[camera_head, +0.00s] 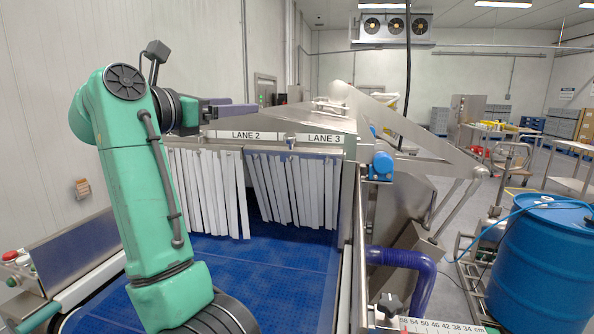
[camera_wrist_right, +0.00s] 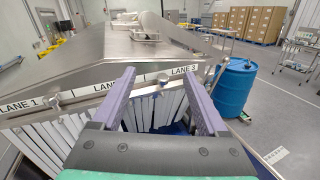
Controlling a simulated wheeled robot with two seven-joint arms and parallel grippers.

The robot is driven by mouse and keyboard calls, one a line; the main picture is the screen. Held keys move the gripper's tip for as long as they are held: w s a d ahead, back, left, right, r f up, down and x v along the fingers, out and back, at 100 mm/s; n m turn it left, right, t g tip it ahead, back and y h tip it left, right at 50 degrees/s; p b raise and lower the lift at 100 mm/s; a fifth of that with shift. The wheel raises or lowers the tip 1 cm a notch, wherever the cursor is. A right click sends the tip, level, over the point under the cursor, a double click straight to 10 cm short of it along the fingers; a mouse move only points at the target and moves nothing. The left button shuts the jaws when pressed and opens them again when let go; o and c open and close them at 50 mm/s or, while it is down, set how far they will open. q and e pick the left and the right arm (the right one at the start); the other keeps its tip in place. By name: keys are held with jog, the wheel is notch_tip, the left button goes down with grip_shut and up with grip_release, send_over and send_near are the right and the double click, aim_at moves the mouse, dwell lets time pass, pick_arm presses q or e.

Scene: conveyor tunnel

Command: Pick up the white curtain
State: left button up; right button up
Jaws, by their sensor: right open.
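White strip curtains hang under the tunnel's front edge, one beneath the LANE 2 sign (camera_head: 247,135) and one beneath the LANE 3 sign (camera_head: 324,138). The LANE 2 curtain (camera_head: 205,190) is partly hidden by my green arm. The LANE 3 curtain (camera_head: 297,190) is in full view, its strips slightly slanted. In the right wrist view, white strips (camera_wrist_right: 155,112) show between and beside my fingers. My right gripper (camera_head: 235,110) is above the LANE 2 curtain, near the tunnel's top edge. Its purple fingers are apart and empty in the wrist view (camera_wrist_right: 158,78). My left gripper is out of view.
A blue conveyor belt (camera_head: 262,262) runs under the curtains. The steel tunnel hood (camera_wrist_right: 130,45) rises behind the signs. A blue motor (camera_head: 382,165), a purple hose (camera_head: 410,262) and a blue barrel (camera_head: 545,260) stand to the right. A control box with a red button (camera_head: 14,258) is at left.

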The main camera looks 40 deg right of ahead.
notch_tip(320, 180, down, 6)
jog(key=f+b, duration=0.1)
jog(key=b, duration=0.4)
pick_arm(q)
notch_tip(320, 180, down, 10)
jog(key=b, duration=0.4)
pick_arm(e)
jog(key=p, duration=0.2)
send_near(286, 142)
jog(key=p+x, duration=0.4)
jog(key=x, duration=0.5)
jog(key=shift+d+f, duration=0.25)
jog(key=shift+d, duration=0.05)
jog(key=shift+a, duration=0.2)
grip_shut()
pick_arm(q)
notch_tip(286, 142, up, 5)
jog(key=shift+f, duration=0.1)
pick_arm(e)
jog(key=shift+r, duration=0.2)
